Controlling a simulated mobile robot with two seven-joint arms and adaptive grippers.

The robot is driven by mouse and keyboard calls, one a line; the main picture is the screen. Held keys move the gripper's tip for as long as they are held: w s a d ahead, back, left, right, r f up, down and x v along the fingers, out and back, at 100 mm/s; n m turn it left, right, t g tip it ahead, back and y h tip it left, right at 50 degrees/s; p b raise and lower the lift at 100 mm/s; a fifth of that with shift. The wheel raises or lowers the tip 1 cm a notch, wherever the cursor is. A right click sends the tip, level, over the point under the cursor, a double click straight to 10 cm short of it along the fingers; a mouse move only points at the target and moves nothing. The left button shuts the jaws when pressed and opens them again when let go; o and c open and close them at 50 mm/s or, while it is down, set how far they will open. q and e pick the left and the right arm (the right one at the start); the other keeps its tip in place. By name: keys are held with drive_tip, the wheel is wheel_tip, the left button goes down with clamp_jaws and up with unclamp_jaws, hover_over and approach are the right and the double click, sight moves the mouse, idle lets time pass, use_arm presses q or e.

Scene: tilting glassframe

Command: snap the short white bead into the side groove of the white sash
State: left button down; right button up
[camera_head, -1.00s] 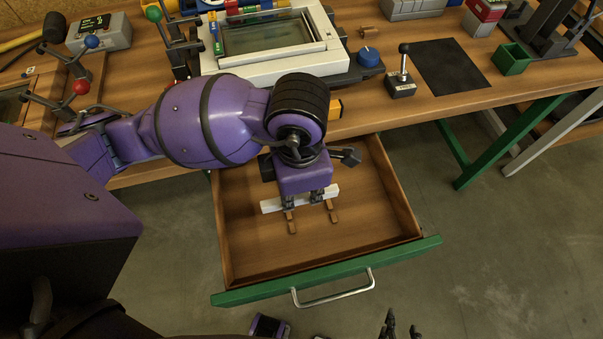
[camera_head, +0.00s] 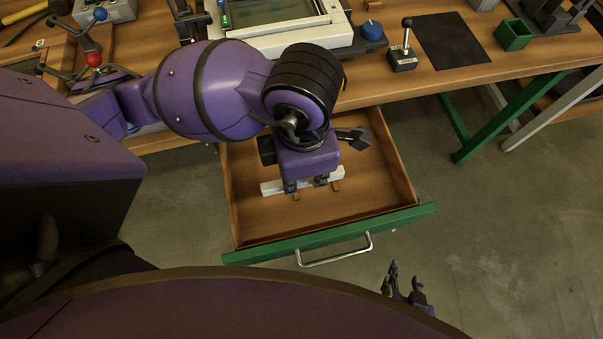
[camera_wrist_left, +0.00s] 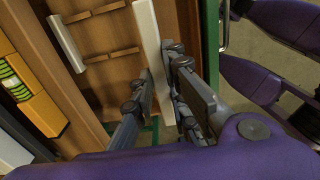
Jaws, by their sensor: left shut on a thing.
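My left gripper (camera_head: 307,186) is low over the open drawer, shut on a white bead (camera_head: 272,187). In the left wrist view the bead (camera_wrist_left: 148,40) runs lengthwise between the finger pads of the gripper (camera_wrist_left: 160,95). Another white bead (camera_wrist_left: 67,43), looking shorter there, lies in the drawer across thin wooden strips. The white sash (camera_head: 300,45) with its glass lies on the bench at the top; the picture edge cuts it off, and its side groove cannot be made out. My right gripper (camera_head: 403,283) is at the bottom, empty, with its fingers apart.
The drawer (camera_head: 335,236) has a green front and metal handle. On the bench are a blue knob (camera_head: 372,29), a black lever on a box (camera_head: 403,58), a dark mat (camera_head: 452,43) and a green bin (camera_head: 513,34). An orange level (camera_wrist_left: 28,88) lies beside the drawer.

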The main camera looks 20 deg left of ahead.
use_arm(q)
drive_tip(key=shift+r+p, duration=1.65)
drive_tip(key=shift+r, duration=1.2)
use_arm(e)
drive_tip(key=w+r+t, duration=0.1)
drive_tip(key=w+r, duration=0.3)
drive_tip(key=r, duration=0.2)
use_arm(q)
drive_tip(key=shift+f, duration=0.1)
